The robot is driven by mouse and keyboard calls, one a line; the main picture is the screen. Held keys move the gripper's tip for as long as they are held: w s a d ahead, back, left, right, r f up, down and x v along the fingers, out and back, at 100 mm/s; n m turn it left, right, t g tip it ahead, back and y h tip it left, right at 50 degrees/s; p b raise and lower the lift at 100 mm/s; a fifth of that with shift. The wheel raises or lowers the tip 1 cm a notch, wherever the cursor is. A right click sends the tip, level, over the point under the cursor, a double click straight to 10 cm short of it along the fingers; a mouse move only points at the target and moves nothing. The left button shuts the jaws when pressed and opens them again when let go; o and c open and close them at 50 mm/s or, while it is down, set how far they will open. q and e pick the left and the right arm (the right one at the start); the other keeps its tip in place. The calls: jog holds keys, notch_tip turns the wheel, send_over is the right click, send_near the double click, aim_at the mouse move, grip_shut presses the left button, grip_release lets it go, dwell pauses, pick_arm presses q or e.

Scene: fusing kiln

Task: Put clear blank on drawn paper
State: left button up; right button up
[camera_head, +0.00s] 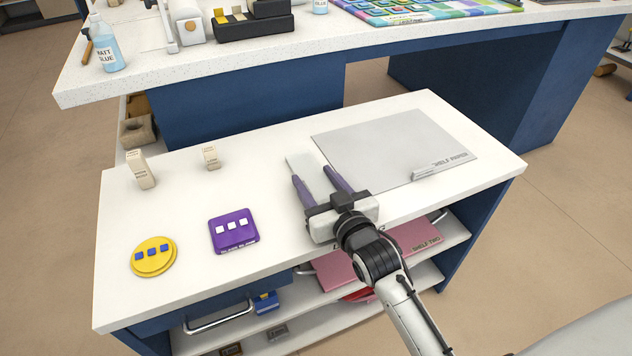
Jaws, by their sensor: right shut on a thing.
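A pale, see-through flat piece, which looks like the clear blank (301,161), shows at the tips of my right gripper (312,173). My right gripper reaches in from the lower right, with its two purple fingers on either side of the piece. It is shut on the blank, over the white worktop. Whether the blank touches the worktop is hard to tell. A large grey sheet marked "shelf paper" (375,145) lies flat just to the right of the fingers. I see no clear drawing on it. My left gripper is not in view.
A purple square piece (234,239) and a yellow round piece (153,265) lie on the worktop at left. Two small cream blocks (140,170) stand behind them. A higher counter (220,65) stands behind.

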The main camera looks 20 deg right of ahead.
jog(key=shift+r, duration=0.2)
jog(key=shift+f, duration=0.15)
jog(key=o, duration=1.3)
jog(key=shift+f, duration=0.1)
jog(key=shift+o, duration=0.2)
